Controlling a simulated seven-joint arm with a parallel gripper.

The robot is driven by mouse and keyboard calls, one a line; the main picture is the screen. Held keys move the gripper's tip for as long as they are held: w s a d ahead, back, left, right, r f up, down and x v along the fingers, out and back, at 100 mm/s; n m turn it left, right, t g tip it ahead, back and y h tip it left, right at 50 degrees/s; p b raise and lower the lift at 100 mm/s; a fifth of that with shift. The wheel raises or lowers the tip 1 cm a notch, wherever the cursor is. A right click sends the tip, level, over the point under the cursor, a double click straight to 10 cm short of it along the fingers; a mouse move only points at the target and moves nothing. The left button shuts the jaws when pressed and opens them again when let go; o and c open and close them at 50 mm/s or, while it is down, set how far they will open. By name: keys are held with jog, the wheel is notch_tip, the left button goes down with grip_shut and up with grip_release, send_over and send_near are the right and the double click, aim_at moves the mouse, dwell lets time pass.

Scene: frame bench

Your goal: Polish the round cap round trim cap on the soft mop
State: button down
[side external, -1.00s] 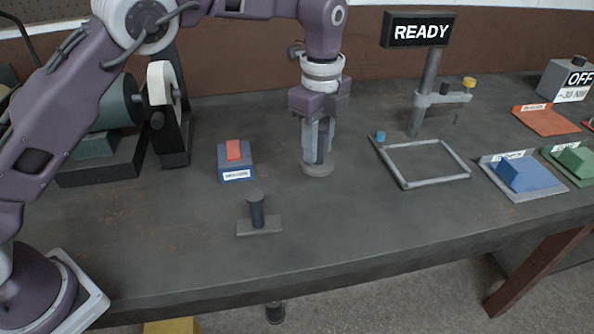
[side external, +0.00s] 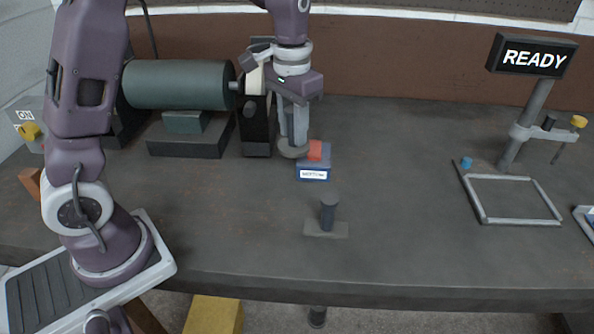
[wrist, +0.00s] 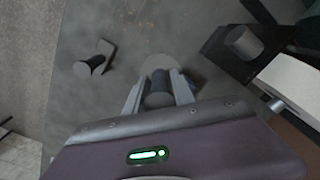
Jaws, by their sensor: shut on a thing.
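In the wrist view the cap's disc (wrist: 156,63) shows beyond my gripper (wrist: 158,82), with a dark round grip (wrist: 158,98) between the fingers. The soft mop (side external: 256,78) is a pale wheel on the grinder at the back left, partly hidden by my wrist. The wheel also shows at the right of the wrist view (wrist: 292,84). The cap is in front and to the right of the mop, apart from it.
A dark post on a plate (side external: 327,213) stands nearer the front. The grinder's green motor (side external: 178,85) is left of the mop. A READY sign (side external: 532,56) and an empty frame (side external: 482,218) are right.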

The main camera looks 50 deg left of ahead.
notch_tip(320, 180, up, 22)
jog(key=t+y, duration=0.1)
jog(key=t, duration=0.1)
jog(key=w+a+n+y, duration=0.2)
jog(key=a+n, duration=0.1)
jog(key=a, duration=1.2)
jog(key=shift+t, duration=0.3)
jog(key=shift+s+f, duration=0.15)
jog(key=shift+f, duration=1.1)
jog(key=shift+s+f, duration=0.1)
jog(key=shift+f, duration=1.15)
jog(key=shift+f, duration=1.4)
jog(key=shift+f, duration=0.5)
jog(key=shift+r, duration=0.95)
jog(key=shift+f, duration=0.95)
